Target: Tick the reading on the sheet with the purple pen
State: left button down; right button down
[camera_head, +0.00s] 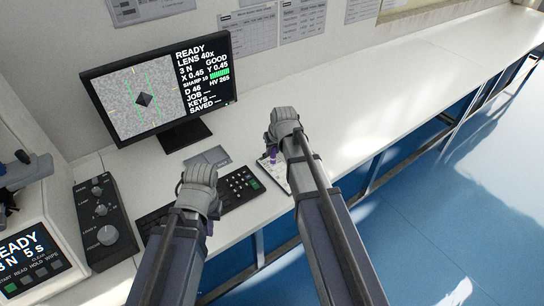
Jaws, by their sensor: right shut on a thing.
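My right gripper (284,124) reaches over the bench just right of the keyboard and is shut on a slim purple thing, apparently the purple pen (272,155), which points down below it. A small white sheet (280,179) with faint marks lies under it, partly covered by my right arm. I cannot tell whether the pen tip touches the sheet. The monitor (157,88) shows the reading HV 265 with a dark diamond-shaped indent. My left gripper (200,178) is over the keyboard; its fingertips are hidden, so its opening does not show.
The black keyboard (240,187) lies in front of the monitor, with a grey card (207,158) behind it. A knob box (104,220) and a tester with a lit panel (30,262) stand at the left. The bench is clear to the right.

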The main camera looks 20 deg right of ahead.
aim_at(274, 158)
pick_arm(q)
jog(key=shift+a+f, duration=0.1)
jog(key=shift+f, duration=0.15)
pick_arm(e)
jog(key=shift+a+f, duration=0.1)
jog(key=shift+f, duration=0.1)
pick_arm(q)
jog(key=shift+f, duration=0.1)
pick_arm(e)
jog(key=shift+f, duration=0.15)
